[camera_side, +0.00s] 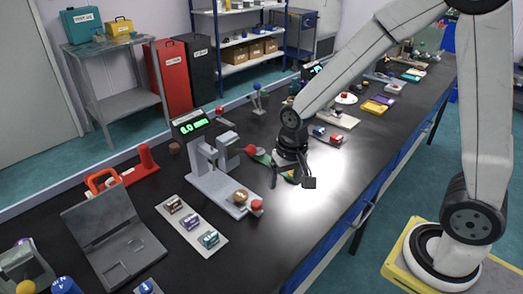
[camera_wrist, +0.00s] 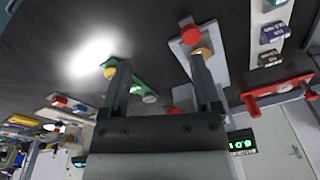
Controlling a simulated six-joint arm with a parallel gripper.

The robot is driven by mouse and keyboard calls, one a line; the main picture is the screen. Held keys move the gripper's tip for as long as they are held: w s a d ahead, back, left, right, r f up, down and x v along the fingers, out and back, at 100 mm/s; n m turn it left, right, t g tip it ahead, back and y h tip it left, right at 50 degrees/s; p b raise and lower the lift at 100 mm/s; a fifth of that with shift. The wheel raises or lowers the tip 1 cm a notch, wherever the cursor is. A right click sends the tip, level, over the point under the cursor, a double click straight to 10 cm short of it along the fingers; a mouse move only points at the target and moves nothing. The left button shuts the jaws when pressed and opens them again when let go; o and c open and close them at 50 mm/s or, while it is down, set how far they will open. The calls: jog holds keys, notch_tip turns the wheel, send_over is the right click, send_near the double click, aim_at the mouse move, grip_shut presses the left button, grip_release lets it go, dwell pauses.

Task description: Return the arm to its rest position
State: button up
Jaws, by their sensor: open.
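A green piece with a yellow knob (camera_wrist: 145,90) lies beyond and partly behind the left finger; in the side view my gripper partly hides a green piece (camera_side: 262,158). The gauge's grey base with a red knob (camera_wrist: 191,36) shows beyond the right finger.
A pale tray with several small labelled blocks (camera_side: 170,214) lies left of the gauge. A grey open case (camera_side: 95,222) and a red-handled tool (camera_side: 148,160) are further left. More small trays line the bench's far end. Bare bench (camera_side: 300,225) lies in front of my gripper.

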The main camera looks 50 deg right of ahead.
jog(key=s+d+n+t, duration=0.1)
jog(key=s+d+n, duration=0.1)
jog(key=s+n, duration=0.2)
jog(key=s+r, duration=0.1)
jog(key=s, duration=0.2)
